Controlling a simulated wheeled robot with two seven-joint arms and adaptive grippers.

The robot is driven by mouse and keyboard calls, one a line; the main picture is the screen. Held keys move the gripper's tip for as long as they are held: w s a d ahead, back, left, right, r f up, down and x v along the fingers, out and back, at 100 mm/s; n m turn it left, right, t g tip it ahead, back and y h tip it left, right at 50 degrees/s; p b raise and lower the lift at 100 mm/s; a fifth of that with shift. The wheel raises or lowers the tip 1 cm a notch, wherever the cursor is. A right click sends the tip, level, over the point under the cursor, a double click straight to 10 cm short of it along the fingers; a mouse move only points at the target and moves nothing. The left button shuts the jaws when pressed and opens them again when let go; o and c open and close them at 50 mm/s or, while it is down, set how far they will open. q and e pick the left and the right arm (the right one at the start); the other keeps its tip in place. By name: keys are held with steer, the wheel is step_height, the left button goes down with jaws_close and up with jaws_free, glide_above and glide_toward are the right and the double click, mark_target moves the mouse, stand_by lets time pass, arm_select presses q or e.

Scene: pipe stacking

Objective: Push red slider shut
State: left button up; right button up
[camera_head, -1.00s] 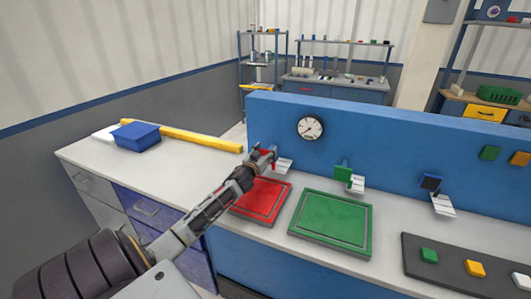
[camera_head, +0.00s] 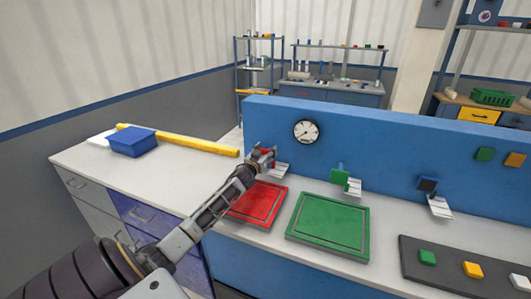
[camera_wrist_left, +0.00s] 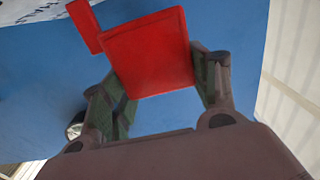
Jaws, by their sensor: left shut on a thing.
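The red slider (camera_head: 272,158) is on the blue upright panel at its left end, largely hidden by my left gripper in the head view. My left gripper (camera_head: 262,157) reaches it from the left, over the worktop. In the left wrist view the slider's red block (camera_wrist_left: 150,55) lies between the two fingers, and the gripper (camera_wrist_left: 160,90) is shut on it. A smaller red piece (camera_wrist_left: 84,25) shows beside the block. A white label plate (camera_head: 281,170) sits just below and right of the slider. My right gripper is not in view.
A red tray (camera_head: 256,205) and a green tray (camera_head: 328,228) lie on the worktop. A dial (camera_head: 306,132) is above. A blue box (camera_head: 133,142) and yellow bar (camera_head: 185,140) lie left.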

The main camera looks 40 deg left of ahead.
arm_select(q)
steer(key=o, duration=1.5)
steer(key=shift+c, duration=0.2)
steer(key=shift+s+d, duration=0.1)
steer(key=shift+s, duration=0.05)
steer(key=v, duration=1.1)
steer(key=shift+s, duration=0.3)
